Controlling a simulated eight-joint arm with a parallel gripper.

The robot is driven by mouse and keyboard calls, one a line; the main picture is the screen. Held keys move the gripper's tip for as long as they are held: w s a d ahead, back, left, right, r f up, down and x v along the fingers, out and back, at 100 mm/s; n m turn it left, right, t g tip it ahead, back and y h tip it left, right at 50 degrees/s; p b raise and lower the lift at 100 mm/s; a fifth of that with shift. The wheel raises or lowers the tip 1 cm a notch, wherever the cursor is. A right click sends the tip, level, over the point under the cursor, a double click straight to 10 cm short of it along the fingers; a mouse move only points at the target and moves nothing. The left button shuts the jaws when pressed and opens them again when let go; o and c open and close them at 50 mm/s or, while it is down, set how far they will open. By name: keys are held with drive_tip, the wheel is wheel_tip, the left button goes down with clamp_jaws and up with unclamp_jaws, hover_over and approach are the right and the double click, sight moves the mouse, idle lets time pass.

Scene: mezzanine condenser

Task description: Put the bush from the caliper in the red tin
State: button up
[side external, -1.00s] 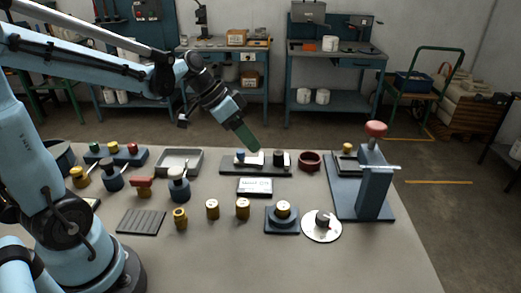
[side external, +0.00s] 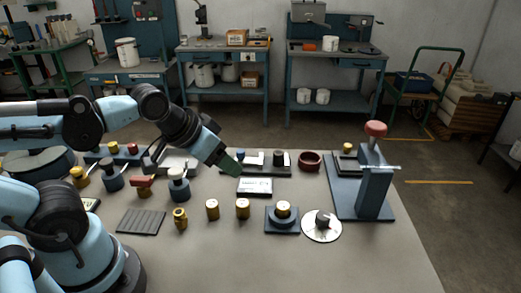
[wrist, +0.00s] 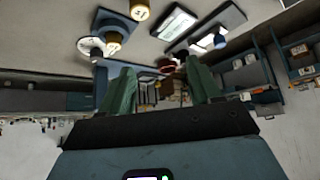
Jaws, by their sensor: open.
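My gripper (side external: 229,165) is open, with its green fingers (wrist: 160,68) spread and nothing between them in the wrist view. Its tips show at the left end of a dark long fixture (side external: 270,172), partly covering it. This fixture carries a pale block (side external: 254,159) and a dark cylinder (side external: 279,158); I cannot tell for sure whether it is the caliper or which piece is its bush. The red tin (side external: 310,161), round and open-topped, stands just right of the fixture. It shows small in the wrist view (wrist: 168,67).
A display box (side external: 254,187) lies in front of the fixture. Brass pieces (side external: 242,208) stand in front, one on a blue block (side external: 282,222), beside a pale disc (side external: 321,228). A blue press with a red knob (side external: 376,129) stands at right.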

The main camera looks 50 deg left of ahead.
drive_tip(key=r+m+g, duration=0.1)
drive_tip(key=m+g, duration=0.1)
drive_tip(key=g, duration=0.2)
hover_over(278, 152)
drive_tip(key=s, duration=0.3)
drive_tip(key=shift+h, duration=0.3)
drive_tip(key=x, duration=1.1)
drive_tip(key=shift+s+a+f, duration=0.25)
drive_tip(key=shift+f, duration=0.1)
clamp_jaws()
